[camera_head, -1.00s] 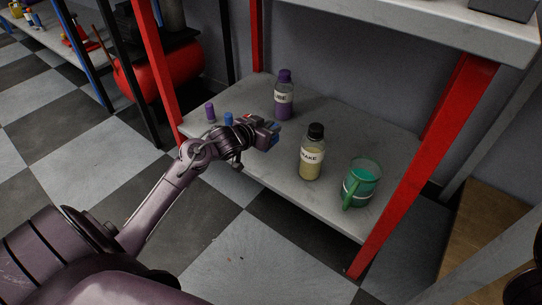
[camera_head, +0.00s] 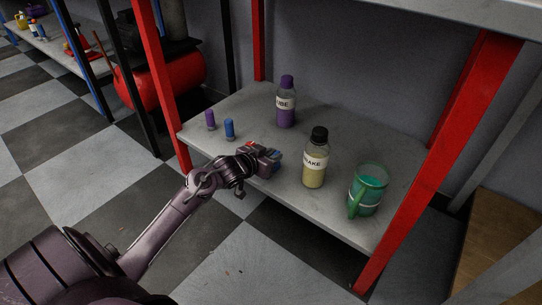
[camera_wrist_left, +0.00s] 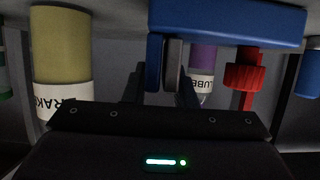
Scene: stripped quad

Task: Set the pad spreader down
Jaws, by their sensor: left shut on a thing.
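The pad spreader (camera_wrist_left: 230,22) is a blue bar with blue jaws and a red knob (camera_wrist_left: 243,75). In the left wrist view the bar crosses the top and a blue jaw with a grey face hangs between my fingers. My left gripper (camera_head: 265,160) is shut on it, near the front edge of the grey shelf (camera_head: 205,135). In the head view only small red and blue bits of the spreader show around the gripper. I cannot tell whether it touches the shelf. My right gripper is out of view.
A BRAKE bottle (camera_head: 315,165) and a green mug (camera_head: 367,190) stand to the gripper's right. A purple bottle (camera_head: 286,105) stands behind it. Small purple (camera_head: 210,120) and blue (camera_head: 229,128) cylinders stand at left. Red posts (camera_head: 440,150) flank the shelf. The shelf's middle is clear.

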